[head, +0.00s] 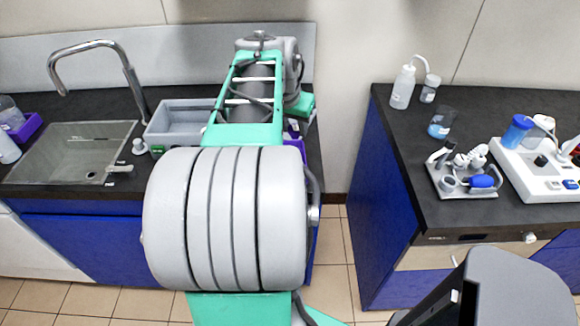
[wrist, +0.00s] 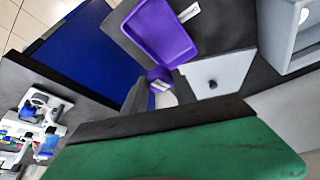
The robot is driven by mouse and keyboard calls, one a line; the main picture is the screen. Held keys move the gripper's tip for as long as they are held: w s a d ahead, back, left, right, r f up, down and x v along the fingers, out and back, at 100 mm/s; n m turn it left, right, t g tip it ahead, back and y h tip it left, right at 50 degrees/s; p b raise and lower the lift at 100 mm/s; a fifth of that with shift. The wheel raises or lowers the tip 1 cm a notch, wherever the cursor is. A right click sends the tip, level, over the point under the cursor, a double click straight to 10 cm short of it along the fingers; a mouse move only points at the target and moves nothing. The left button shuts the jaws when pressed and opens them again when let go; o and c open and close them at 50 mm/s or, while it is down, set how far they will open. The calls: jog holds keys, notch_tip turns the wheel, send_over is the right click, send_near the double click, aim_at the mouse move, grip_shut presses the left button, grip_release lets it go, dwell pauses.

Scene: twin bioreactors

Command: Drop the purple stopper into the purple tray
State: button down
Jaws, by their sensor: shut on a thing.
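The purple tray (wrist: 160,30) lies on the dark worktop at the top of the wrist view. In the head view a purple part of it (head: 296,143) shows beside my arm, which hides the rest. The purple stopper (wrist: 158,73) is small and sits just below the tray's near end in the wrist view. My gripper (wrist: 160,86) is shut on it, with grey fingertips partly hidden by the green housing. I cannot tell the height of the stopper above the worktop. In the head view the gripper and stopper are hidden behind my arm.
A grey bin (head: 185,122) stands left of my arm, near the sink with its tap (head: 95,50). Another purple tray (head: 27,127) holds a bottle at far left. The right bench carries bottles (head: 403,88), a tool holder (head: 463,180) and a white device (head: 540,165). A floor gap separates the benches.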

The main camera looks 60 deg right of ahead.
aim_at(292, 136)
notch_tip(292, 136, down, 5)
jog(key=b, duration=0.2)
jog(key=shift+r+b, duration=0.1)
jog(key=shift+b, duration=0.3)
jog(key=c, duration=0.9)
grip_release()
jog(key=shift+r, duration=0.15)
jog(key=v, duration=0.7)
jog(key=shift+a+r, duration=0.2)
jog(key=shift+r, duration=0.1)
